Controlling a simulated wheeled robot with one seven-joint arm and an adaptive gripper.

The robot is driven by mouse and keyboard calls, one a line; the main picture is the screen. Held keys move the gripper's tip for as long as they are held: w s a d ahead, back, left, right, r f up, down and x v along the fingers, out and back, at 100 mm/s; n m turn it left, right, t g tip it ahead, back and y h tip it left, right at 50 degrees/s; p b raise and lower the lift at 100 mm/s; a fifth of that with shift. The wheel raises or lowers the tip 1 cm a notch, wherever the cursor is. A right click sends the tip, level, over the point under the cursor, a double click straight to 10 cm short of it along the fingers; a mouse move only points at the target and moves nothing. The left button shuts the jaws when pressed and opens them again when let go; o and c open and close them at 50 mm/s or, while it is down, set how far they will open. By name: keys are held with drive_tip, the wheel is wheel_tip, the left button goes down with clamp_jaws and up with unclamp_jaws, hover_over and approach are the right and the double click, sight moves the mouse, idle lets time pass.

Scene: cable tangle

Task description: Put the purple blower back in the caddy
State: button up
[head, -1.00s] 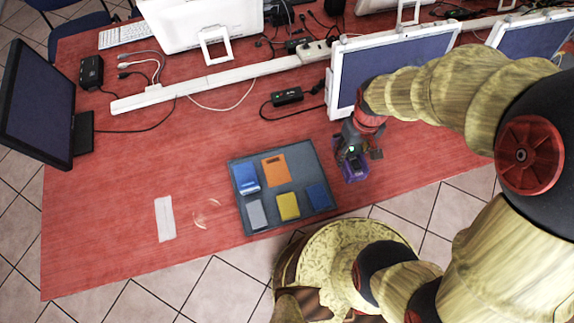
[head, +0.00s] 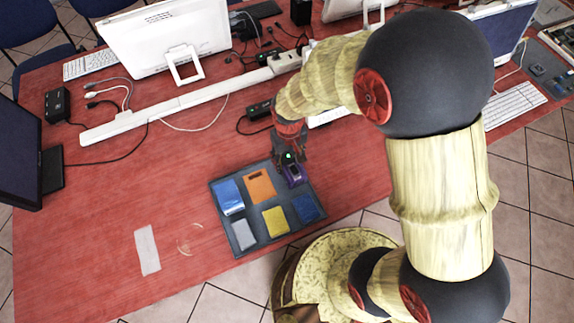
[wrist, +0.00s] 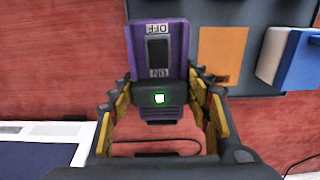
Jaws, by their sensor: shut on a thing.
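The purple blower (head: 293,178) is held in my gripper (head: 290,165), over the upper right part of the grey caddy (head: 253,213). In the wrist view the purple blower (wrist: 176,42) shows a dark switch marked OFF and ON. The yellow-padded fingers of my gripper (wrist: 160,98) are closed on its sides. The caddy (wrist: 215,12) lies under and behind it there. I cannot tell whether the blower touches the caddy.
The caddy holds an orange piece (head: 262,187), a blue-and-white box (head: 228,196), a grey piece (head: 243,234), a yellow piece (head: 275,221) and a dark blue piece (head: 307,208).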

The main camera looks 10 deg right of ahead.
sight(287, 165)
drive_tip(key=shift+w+a+f+b, duration=0.15)
drive_tip(key=shift+f+b, duration=0.25)
drive_tip(key=shift+f, duration=0.55)
drive_tip(key=shift+a+f+b, duration=0.15)
drive_tip(key=shift+f+b, duration=0.2)
drive_tip(key=shift+f, duration=0.55)
drive_tip(key=shift+f, duration=0.15)
drive_tip(key=o, duration=1.2)
